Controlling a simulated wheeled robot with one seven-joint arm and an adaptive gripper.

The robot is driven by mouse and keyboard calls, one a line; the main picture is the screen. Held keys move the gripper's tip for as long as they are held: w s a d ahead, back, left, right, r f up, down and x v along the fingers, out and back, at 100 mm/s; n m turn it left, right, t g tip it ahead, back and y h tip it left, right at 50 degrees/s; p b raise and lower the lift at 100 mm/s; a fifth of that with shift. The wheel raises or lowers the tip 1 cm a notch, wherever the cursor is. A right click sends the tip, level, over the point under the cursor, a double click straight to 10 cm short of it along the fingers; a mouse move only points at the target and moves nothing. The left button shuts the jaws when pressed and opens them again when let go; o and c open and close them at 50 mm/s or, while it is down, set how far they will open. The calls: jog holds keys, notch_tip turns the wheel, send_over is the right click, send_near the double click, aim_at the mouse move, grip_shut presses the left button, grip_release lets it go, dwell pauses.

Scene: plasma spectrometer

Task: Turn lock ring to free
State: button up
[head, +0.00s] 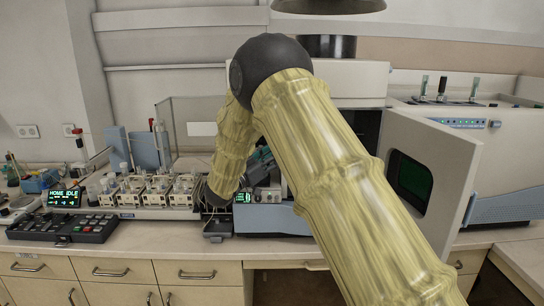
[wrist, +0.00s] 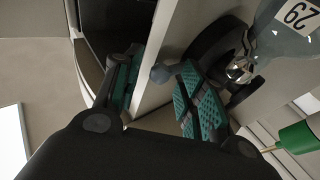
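My gripper (wrist: 160,92) shows in the wrist view with its two teal-padded fingers apart. A small blue-grey ball knob (wrist: 160,75) shows between the fingertips, close to the right pad; I cannot tell whether they touch. A dark curved ring (wrist: 207,48) lies beyond the right finger, partly hidden by it; it may be the lock ring, but I cannot tell for sure. In the head view my gripper (head: 261,160) is low in front of the instrument, largely covered by my arm. No lock ring can be made out there.
A white panel edge (wrist: 157,50) runs between the fingers. A grey part labelled 29 (wrist: 285,35) and a green-handled item (wrist: 298,137) are at the right. In the head view an open instrument door (head: 430,150) stands right of my arm, and a pump row (head: 160,190) stands left.

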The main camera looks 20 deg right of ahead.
jog(key=shift+a, duration=0.1)
jog(key=v, duration=1.2)
jog(key=shift+f, duration=0.1)
